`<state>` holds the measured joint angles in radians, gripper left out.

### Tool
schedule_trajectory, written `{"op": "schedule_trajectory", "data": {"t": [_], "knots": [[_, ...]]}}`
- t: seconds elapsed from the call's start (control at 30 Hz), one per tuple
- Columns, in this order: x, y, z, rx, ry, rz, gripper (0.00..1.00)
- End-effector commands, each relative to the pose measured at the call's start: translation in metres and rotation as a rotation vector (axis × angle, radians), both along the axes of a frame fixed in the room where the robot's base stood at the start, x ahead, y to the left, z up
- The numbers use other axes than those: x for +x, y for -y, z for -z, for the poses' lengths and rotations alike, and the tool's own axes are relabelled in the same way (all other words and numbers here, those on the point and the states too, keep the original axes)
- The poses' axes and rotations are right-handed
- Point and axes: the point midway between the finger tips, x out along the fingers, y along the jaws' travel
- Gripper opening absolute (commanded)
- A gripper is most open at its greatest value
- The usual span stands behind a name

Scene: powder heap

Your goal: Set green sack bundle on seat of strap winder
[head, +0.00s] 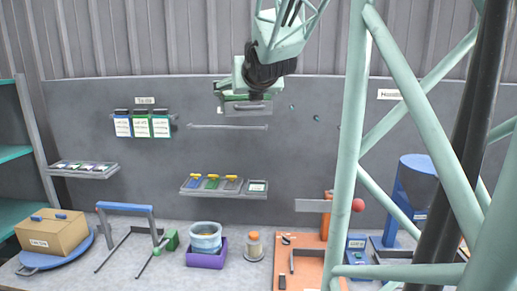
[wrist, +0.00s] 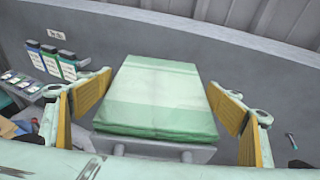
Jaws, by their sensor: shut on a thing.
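In the wrist view the green sack bundle (wrist: 160,95) is a flat stack of pale green sacks, lying between the yellow pads of my gripper (wrist: 160,105). My gripper is shut on it. In the head view my gripper (head: 245,92) is high at the back wall, and only a thin green part of the bundle (head: 240,97) shows beneath it. A grey wall ledge (head: 246,107) is right at the bundle; I cannot tell whether they touch. No part is labelled strap winder; the blue-barred frame with a green block (head: 125,208) may be it, but I cannot tell.
A wall shelf (head: 222,188) holds several small items. A purple bin (head: 206,260) with a pale blue pot, an orange-capped jar (head: 254,246) and an orange board (head: 300,262) stand on the bench. A cardboard box (head: 50,232) is at left. My pale green frame blocks the right side.

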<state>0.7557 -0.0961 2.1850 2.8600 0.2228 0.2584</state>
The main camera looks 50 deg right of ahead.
Motion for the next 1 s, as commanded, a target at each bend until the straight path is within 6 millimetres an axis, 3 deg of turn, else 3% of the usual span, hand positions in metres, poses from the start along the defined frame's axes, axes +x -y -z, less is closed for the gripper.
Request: {"op": "schedule_trajectory", "data": {"t": [0.67,1.0], "knots": [[-0.001,-0.002,-0.006,-0.006,0.007,-0.002,0.66],[0.010,-0.010,0.001,-0.006,0.003,-0.043,0.66]]}}
